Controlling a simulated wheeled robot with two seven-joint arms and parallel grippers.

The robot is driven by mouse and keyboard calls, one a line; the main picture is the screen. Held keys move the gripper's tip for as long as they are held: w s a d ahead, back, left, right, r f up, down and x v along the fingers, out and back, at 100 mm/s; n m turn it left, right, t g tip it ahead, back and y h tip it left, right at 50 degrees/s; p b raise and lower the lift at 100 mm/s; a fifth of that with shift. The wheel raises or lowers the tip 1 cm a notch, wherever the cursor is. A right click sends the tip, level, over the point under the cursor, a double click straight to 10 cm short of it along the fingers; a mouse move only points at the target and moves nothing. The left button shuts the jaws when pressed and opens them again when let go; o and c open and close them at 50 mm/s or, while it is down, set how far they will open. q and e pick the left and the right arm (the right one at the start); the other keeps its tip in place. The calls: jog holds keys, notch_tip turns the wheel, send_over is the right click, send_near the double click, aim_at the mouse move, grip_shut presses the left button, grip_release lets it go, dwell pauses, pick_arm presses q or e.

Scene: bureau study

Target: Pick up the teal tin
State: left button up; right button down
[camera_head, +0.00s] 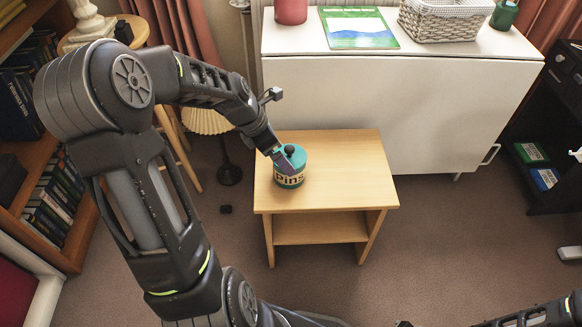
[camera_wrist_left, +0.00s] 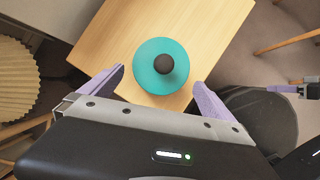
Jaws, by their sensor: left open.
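The teal tin (camera_head: 291,170) stands upright on a small wooden side table (camera_head: 345,170). It has a teal lid with a dark round knob and a pale band lettered "Pins". My left gripper (camera_head: 281,158) reaches down from the upper left to the tin's lid. In the left wrist view the tin (camera_wrist_left: 161,66) shows from above, with the two purple fingers (camera_wrist_left: 158,84) spread apart on either side of its near edge. The left gripper is open, with nothing held. I cannot tell whether a finger touches the tin.
A white cabinet (camera_head: 400,105) stands behind the table, with a red pot (camera_head: 291,10), a green booklet (camera_head: 358,28) and a wicker basket (camera_head: 440,20) on top. A pleated lampshade (camera_head: 207,121) is left of the table. The tabletop right of the tin is clear.

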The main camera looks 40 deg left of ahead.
pick_arm(q)
jog(key=shift+b+x, duration=0.45)
jog(key=shift+x, duration=0.85)
jog(key=b+x, duration=0.2)
jog(key=x, duration=0.2)
jog(key=shift+f, duration=0.4)
jog(key=shift+w+d+f, duration=0.15)
jog(key=shift+w+f, duration=0.05)
jog(key=shift+f, duration=0.05)
jog(key=shift+c, duration=0.4)
jog(key=c, duration=1.2)
